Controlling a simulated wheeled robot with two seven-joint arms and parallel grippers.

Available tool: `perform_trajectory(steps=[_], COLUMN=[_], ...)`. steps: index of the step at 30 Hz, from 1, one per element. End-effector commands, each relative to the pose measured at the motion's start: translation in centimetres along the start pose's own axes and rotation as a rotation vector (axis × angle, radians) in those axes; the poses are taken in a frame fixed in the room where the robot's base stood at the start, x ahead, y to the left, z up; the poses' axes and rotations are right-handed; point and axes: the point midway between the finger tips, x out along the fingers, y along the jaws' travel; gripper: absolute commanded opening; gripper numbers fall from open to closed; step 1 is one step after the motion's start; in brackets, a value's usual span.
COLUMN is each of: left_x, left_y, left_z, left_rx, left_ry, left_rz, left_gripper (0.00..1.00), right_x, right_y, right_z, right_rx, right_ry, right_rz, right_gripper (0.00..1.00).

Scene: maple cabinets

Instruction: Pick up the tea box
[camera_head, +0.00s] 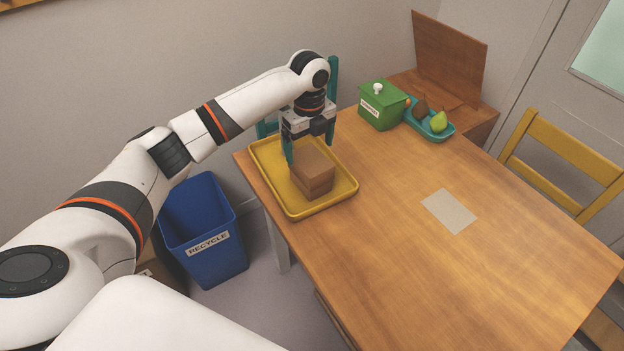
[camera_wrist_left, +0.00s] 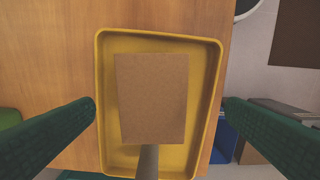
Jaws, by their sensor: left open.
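A plain brown box (camera_head: 313,174), which I take for the tea box, sits inside a yellow tray (camera_head: 296,214) on the wooden table. In the left wrist view the box (camera_wrist_left: 152,98) shows its flat top, with the tray rim (camera_wrist_left: 104,60) around it. My left gripper (camera_head: 310,150) is open and points down, close above the box in the head view. In the left wrist view its green fingers (camera_wrist_left: 160,108) are spread wide, one on each side of the box, with gaps between. Whether the fingertips reach below the box top is hard to tell. My right gripper is not in view.
A green lidded box (camera_head: 382,105) and a teal tray with pears (camera_head: 434,127) stand at the table's back. A grey sheet (camera_head: 449,211) lies on otherwise clear wood. A blue recycle bin (camera_head: 205,228) stands left of the table; a yellow chair (camera_head: 558,160) stands at right.

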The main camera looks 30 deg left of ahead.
Motion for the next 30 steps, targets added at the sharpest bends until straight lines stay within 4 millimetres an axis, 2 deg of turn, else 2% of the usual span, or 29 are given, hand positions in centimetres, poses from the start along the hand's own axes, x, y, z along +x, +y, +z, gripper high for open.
perform_trajectory(steps=[2,5,8,13,18,26,30], left_x=[1.1,1.9,2.5,4.8,6.9,7.3,7.3], left_y=[0.0,0.0,0.1,0.6,0.7,0.7,0.7], left_z=[0.0,0.0,-0.1,-0.7,-0.8,-0.8,-0.8], left_rx=[0.000,0.000,-0.001,-0.002,0.000,0.000,0.000], left_ry=[-0.001,0.001,0.000,-0.001,0.001,0.002,0.002], left_rz=[-0.002,0.000,-0.001,-0.003,-0.001,0.001,0.001], left_gripper=[0.95,0.95,0.95,0.95,0.95,0.95,0.75], right_x=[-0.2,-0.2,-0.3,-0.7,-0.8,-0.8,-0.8], right_y=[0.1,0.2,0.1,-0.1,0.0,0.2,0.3], right_z=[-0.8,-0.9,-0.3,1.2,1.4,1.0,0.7], right_rx=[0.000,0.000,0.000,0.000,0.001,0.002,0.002], right_ry=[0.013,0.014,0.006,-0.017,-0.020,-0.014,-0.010], right_rz=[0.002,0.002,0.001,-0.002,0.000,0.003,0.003], right_gripper=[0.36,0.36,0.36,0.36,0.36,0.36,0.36])
